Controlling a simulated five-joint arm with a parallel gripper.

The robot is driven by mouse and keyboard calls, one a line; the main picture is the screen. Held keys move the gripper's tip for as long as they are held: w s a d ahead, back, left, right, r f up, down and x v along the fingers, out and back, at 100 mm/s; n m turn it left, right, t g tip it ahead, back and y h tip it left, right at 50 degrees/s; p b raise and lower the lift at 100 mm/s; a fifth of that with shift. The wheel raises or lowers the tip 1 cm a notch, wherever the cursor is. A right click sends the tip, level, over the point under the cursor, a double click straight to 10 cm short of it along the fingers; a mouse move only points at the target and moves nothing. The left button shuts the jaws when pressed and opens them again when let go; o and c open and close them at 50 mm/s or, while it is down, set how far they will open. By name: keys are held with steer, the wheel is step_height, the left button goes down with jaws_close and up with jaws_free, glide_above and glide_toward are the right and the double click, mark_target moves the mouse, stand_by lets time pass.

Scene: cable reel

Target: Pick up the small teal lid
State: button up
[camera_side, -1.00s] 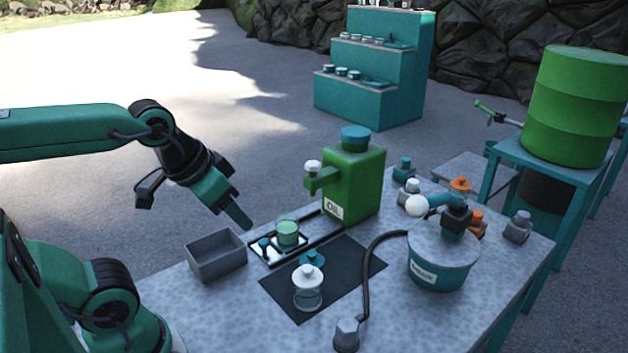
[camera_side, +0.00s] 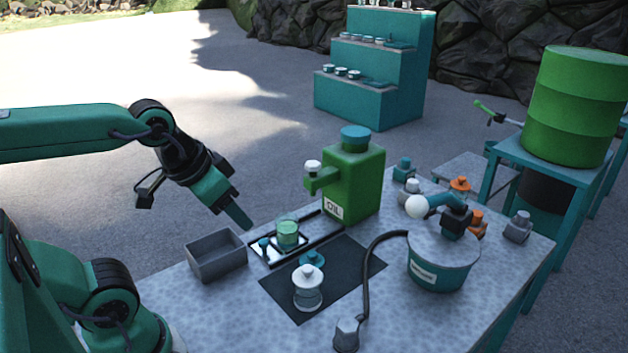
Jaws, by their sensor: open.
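The small teal lid (camera_side: 312,258) lies on the dark mat (camera_side: 345,268), just behind a white-topped glass jar (camera_side: 308,288) that hides part of its near edge. My gripper (camera_side: 240,215) hangs in the air above and left of the lid, over the far side of the grey box. It points down and to the right, well apart from the lid. It is open and nothing shows between its fingers, though one finger hides most of the other.
A grey open box (camera_side: 216,256) stands at the table's left. A tray with a green-filled cup (camera_side: 288,232) and a green oil can (camera_side: 354,180) stand behind the mat.

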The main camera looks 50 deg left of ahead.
steer(key=shift+o, duration=0.2)
steer(key=shift+w, duration=0.15)
stand_by(0.5)
steer(key=g, duration=0.6)
glide_above(311, 254)
steer(key=f, duration=1.5)
steer(key=shift+s, duration=0.3)
steer(key=shift+w+f, duration=0.2)
steer(key=shift+f, duration=1.4)
steer(key=shift+w+f, duration=0.15)
steer(key=shift+f, duration=2.45)
